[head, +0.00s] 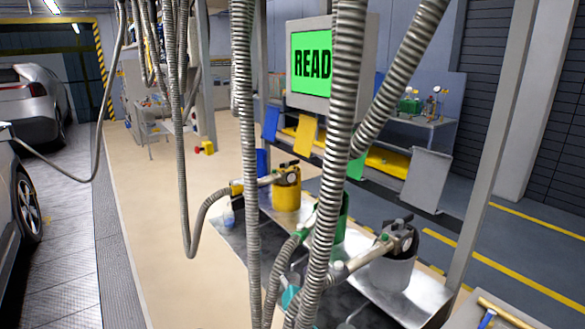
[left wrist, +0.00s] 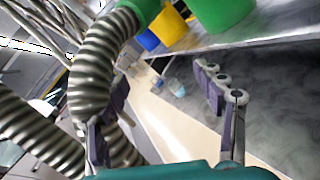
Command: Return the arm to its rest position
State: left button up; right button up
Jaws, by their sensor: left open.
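My left gripper (left wrist: 165,100) is open in the left wrist view, with nothing seen held between its fingers. A ribbed grey hose (left wrist: 95,62) with a green end passes close beside its left finger; I cannot tell whether they touch. In the head view, a teal part of my left gripper (head: 291,297) shows low in the middle, mostly hidden behind hoses. A yellow can (head: 286,192), a green can (head: 341,222) and a grey can (head: 392,268) stand on a metal bench (head: 232,247) around it. My right gripper is not in view.
Ribbed hoses (head: 345,110) hang across the middle, in front of the bench. A grey-framed screen (head: 312,62) reads "READ", partly covered. A car (head: 20,215) is at the left edge. The beige floor (head: 150,220) left of the bench is mostly clear. A grey post (head: 500,130) stands right.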

pick_arm(q)
jog(key=s+a+r+m+g+h, duration=0.2)
jog(key=s+r+m+h, duration=0.75)
jog(key=m, duration=0.95)
jog(key=s+a+f+m+g+y, duration=0.2)
jog(key=s+a+f+m+g, duration=0.1)
jog(key=s, duration=0.5)
jog(key=s+a+f+m+g+y, duration=0.3)
jog(key=s+a+f+m, duration=0.2)
jog(key=s+a, duration=0.3)
jog(key=s+a+f+m+g+y, duration=0.2)
jog(key=s+a+f+m, duration=0.2)
jog(key=s, duration=0.6)
jog(key=shift+a+g+y, duration=0.35)
jog(key=shift+a+g, duration=0.05)
jog(key=shift+a, duration=0.25)
jog(key=shift+f, duration=0.1)
